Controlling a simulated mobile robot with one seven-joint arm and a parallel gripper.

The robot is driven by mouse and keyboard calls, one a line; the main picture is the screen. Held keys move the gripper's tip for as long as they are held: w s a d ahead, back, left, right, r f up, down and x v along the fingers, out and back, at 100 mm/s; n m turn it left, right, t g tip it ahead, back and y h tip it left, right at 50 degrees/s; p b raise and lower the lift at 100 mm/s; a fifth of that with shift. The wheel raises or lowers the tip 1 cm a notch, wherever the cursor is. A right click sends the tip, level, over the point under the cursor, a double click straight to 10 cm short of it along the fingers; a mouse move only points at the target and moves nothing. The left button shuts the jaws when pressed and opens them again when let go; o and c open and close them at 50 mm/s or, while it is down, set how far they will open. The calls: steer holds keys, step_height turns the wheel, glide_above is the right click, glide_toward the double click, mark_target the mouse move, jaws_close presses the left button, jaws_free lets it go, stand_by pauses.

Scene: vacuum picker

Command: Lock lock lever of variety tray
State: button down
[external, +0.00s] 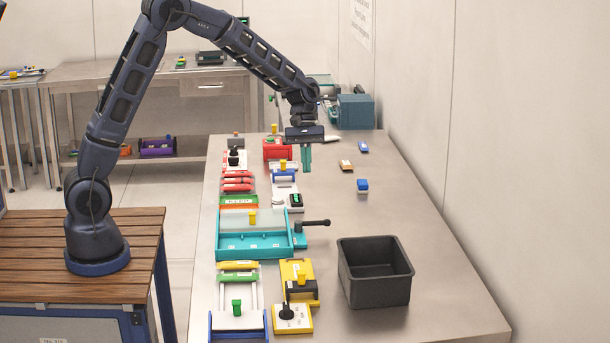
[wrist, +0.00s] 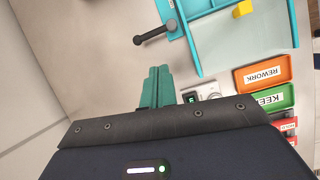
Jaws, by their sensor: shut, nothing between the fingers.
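The teal variety tray (external: 252,240) sits on the steel bench, with a pale panel over its far part and a yellow knob (external: 252,217) there. Its dark lock lever (external: 316,223) sticks out to the right from a teal block on the tray's right side and ends in a round knob. In the wrist view the lever (wrist: 156,33) points left from the tray (wrist: 200,35). My gripper (external: 308,168) is above the bench, beyond the lever, apart from it and the tray. Its teal fingers (wrist: 158,75) are shut and empty, pointing down.
A dark open bin (external: 375,285) stands right of the tray. Yellow and white fixtures (external: 298,285) stand in front of the lever. Small blue blocks (external: 362,186) lie right; bench around the lever's knob is clear.

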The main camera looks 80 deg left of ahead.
mark_target(313, 225)
steer(key=w+a+f+n, duration=0.1)
steer(key=w+a+f, duration=0.1)
steer(key=f, duration=0.3)
steer(key=shift+w+a+f+n, duration=0.15)
steer(key=shift+w+a+n, duration=0.2)
steer(key=shift+a, duration=0.2)
steer(key=x, duration=0.9)
steer(key=shift+s+d+f, duration=0.2)
steer(key=shift+d+f, duration=0.1)
steer(key=shift+d, duration=0.05)
steer(key=d, duration=0.3)
steer(key=shift+r, duration=0.2)
steer(key=shift+d+r, duration=0.1)
steer(key=shift+d, duration=0.45)
